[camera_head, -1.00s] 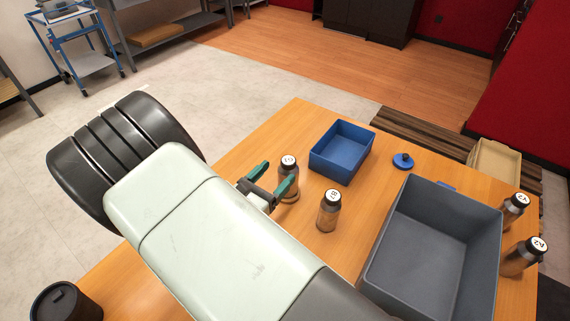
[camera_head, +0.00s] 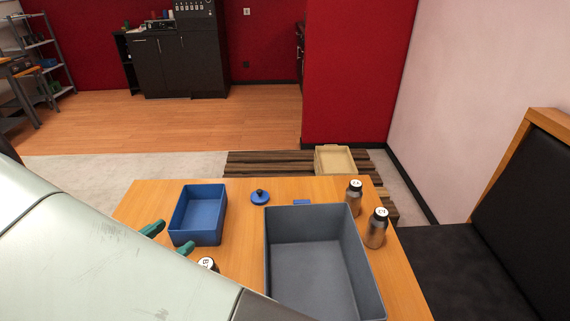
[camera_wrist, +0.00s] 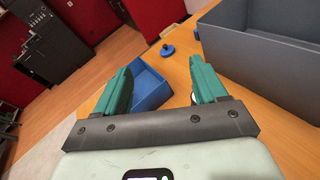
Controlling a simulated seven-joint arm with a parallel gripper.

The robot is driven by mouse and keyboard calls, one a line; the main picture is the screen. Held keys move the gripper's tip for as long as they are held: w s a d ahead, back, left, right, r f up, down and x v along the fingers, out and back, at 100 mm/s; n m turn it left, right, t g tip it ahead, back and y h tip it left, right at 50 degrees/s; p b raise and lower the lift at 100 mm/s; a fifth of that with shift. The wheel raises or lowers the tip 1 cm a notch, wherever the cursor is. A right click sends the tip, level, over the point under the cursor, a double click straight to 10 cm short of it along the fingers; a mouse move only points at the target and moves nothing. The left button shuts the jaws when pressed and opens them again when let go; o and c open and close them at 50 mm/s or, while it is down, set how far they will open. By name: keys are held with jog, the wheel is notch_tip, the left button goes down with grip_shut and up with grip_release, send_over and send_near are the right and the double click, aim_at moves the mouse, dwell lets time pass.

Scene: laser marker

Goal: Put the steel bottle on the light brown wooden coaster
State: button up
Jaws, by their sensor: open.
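My gripper (camera_head: 169,238) is open, its teal fingers apart with nothing between them. It also shows in the wrist view (camera_wrist: 161,64), in front of the blue bin. I cannot make out the light brown wooden coaster in either current view; my arm hides the table's left part.
A blue bin (camera_head: 200,240) stands beyond my gripper, and a large grey bin (camera_head: 368,275) stands between it and the right-hand bottles. A small blue lidded or knobbed object (camera_head: 260,198) lies between the bins. Bare table (camera_head: 155,200) shows left of the blue bin.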

jog(key=d+r+m+g, duration=0.6)
jog(key=d+r+m, duration=0.1)
jog(key=d, duration=0.4)
jog(key=d+r+m+g, duration=0.5)
jog(key=d+r+m, duration=0.2)
jog(key=d, duration=0.4)
jog(key=s+d+r+m+t+y, duration=0.2)
jog(key=s+d+r+m+y, duration=0.5)
jog(key=s+d+r+m, duration=0.3)
jog(key=s+m, duration=0.1)
jog(key=m, duration=0.2)
jog(key=shift+t, duration=0.3)
